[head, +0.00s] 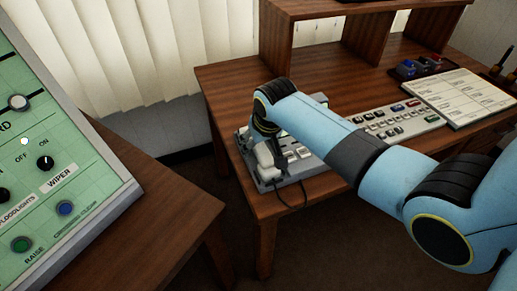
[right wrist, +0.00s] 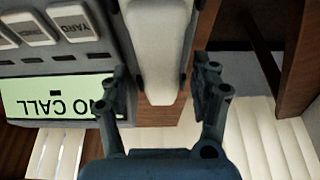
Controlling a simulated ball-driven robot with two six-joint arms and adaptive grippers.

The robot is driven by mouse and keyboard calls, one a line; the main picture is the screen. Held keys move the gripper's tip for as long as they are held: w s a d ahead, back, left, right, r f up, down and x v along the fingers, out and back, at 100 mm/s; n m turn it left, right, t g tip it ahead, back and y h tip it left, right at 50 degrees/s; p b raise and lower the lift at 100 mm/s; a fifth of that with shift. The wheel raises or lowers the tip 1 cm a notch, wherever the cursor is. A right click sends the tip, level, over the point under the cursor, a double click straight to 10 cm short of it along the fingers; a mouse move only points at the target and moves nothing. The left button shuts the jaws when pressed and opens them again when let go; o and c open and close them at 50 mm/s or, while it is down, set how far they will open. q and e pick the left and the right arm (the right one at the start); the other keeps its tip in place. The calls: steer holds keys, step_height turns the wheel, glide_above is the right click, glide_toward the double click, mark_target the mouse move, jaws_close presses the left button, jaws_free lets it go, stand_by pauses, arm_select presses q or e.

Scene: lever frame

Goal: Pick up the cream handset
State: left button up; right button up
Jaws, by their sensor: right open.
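The cream handset (head: 266,160) rests along the left side of a grey desk phone (head: 299,174) on the wooden desk, partly hidden by my right gripper (head: 262,128). In the right wrist view the handset (right wrist: 160,45) runs down from the top edge. There my right gripper (right wrist: 162,80) is open, with one finger on each side of the handset's near end and gaps visible on both sides. The phone's keys and its green "NO CALL" display (right wrist: 58,97) show upside down at left. My left gripper is in no view.
A button panel (head: 398,120) and a white printed sheet (head: 458,97) lie on the desk (head: 228,82) to the right. A wooden shelf (head: 318,28) stands behind. A green control panel (head: 62,150) fills the left side. A dark cord (head: 287,203) hangs near the phone's front.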

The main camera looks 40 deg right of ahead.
steer(key=shift+f, duration=0.2)
stand_by(0.6)
jaws_close()
stand_by(0.4)
